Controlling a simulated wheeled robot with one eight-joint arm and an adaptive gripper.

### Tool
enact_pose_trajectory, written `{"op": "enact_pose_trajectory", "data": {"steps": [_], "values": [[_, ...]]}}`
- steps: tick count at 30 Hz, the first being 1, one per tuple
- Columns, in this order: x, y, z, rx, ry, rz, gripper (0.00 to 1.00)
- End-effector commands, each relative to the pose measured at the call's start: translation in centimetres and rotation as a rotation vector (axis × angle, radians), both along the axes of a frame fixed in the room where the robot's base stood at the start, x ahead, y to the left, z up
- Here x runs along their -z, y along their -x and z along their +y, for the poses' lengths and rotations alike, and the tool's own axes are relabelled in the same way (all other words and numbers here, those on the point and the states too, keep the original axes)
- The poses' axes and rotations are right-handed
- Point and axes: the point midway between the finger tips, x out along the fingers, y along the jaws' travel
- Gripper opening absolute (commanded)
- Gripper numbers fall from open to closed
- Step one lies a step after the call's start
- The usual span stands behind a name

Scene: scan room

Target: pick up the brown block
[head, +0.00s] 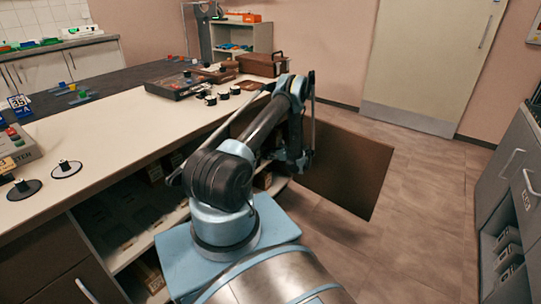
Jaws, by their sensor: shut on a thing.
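My arm rises in front of the counter and bends down at its far end. My gripper (298,162) is at that end, beside the counter's front edge and in front of a brown panel. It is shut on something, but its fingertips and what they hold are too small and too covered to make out. I cannot pick out the brown block for certain. A small brown thing (263,180) shows in the open shelf just left of my gripper; I cannot tell whether it is the block.
The brown panel (350,178) juts out over the floor. The pale counter (120,125) carries a brown case (263,64), a dark device (180,84) and several black knobs. A grey cabinet (510,185) stands at the right. The floor (425,200) between is clear.

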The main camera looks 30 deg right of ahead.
Motion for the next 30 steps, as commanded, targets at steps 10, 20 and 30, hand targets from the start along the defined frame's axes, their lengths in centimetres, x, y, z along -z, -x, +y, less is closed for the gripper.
{"op": "enact_pose_trajectory", "data": {"steps": [10,20,30], "values": [[0.14,0.61,-0.38,0.000,0.001,0.003,0.17],[0.13,0.79,-0.71,0.004,0.002,0.003,0.64],[-0.04,1.00,-0.84,0.005,0.002,0.002,0.64]]}}
